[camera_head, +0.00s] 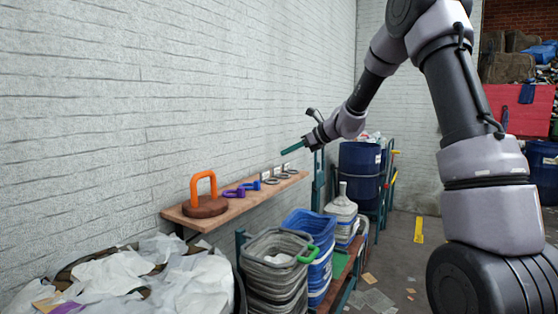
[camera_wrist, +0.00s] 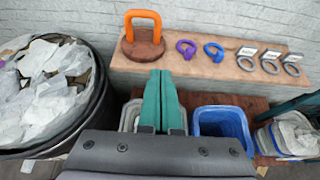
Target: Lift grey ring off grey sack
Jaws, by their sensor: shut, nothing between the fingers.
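Three grey rings (camera_wrist: 245,64) lie in a row at the right end of a wooden shelf, each beside a small pale tag (camera_wrist: 247,51); they also show small in the head view (camera_head: 271,181). I cannot pick out a grey sack for certain, and no ring clearly rests on one. My gripper (camera_head: 284,151) is in the air in front of the wall, above the shelf's height in the head view. In the wrist view its green fingers (camera_wrist: 161,75) are together and empty, left of the grey rings and below the orange handle.
The shelf (camera_head: 234,204) also holds an orange handle (camera_head: 203,184) on a brown disc, a purple ring (camera_wrist: 186,50) and a blue ring (camera_wrist: 214,52). Below stand grey baskets (camera_head: 275,274), blue baskets (camera_head: 311,226) and a drum of pale scraps (camera_wrist: 103,92).

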